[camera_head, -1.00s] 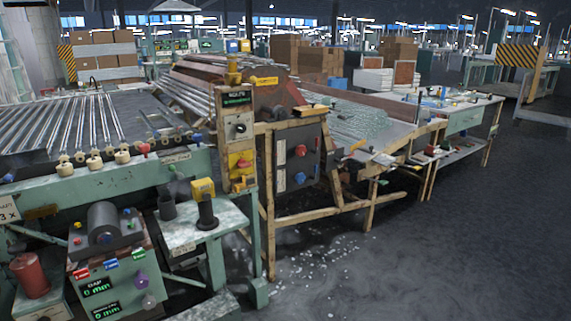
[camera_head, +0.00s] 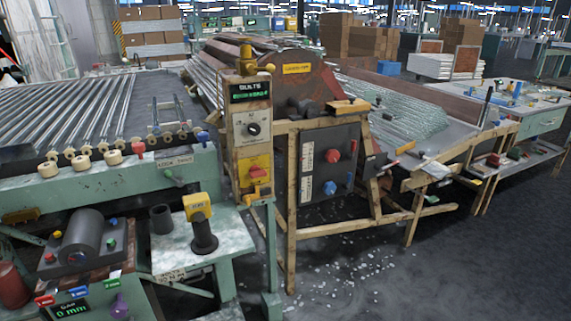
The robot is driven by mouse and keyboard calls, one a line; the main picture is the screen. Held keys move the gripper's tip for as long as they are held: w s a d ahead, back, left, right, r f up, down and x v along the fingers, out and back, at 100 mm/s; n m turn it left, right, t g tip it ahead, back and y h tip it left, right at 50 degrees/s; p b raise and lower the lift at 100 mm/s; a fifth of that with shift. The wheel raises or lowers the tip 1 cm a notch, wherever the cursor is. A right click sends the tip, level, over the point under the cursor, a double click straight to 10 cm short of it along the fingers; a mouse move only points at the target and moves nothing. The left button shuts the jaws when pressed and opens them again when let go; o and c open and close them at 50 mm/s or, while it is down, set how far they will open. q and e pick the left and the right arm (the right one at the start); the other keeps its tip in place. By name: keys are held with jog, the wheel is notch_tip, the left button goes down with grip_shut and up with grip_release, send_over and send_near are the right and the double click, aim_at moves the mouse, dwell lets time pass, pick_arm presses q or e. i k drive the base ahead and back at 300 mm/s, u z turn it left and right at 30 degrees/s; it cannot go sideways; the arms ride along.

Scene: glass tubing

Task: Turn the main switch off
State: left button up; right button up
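A red rotary switch (camera_head: 257,173) sits on a yellow plate low on an upright control post, below a black dial (camera_head: 252,129) and a green lit display (camera_head: 250,91). A dark panel (camera_head: 318,200) to the right of the post carries a red knob (camera_head: 332,156) and a blue knob (camera_head: 330,188). I cannot tell from any readable label which of these is the main switch. Neither of my grippers shows in the head view.
A green roller bench (camera_head: 110,186) stands at the left, with a small stand holding a yellow button box (camera_head: 197,207) in front of the post. A wooden-framed table of glass tubing (camera_head: 408,120) extends right.

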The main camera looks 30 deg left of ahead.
aim_at(255, 172)
jog(key=u, duration=0.6)
jog(key=i, duration=0.75)
jog(key=u, duration=0.85)
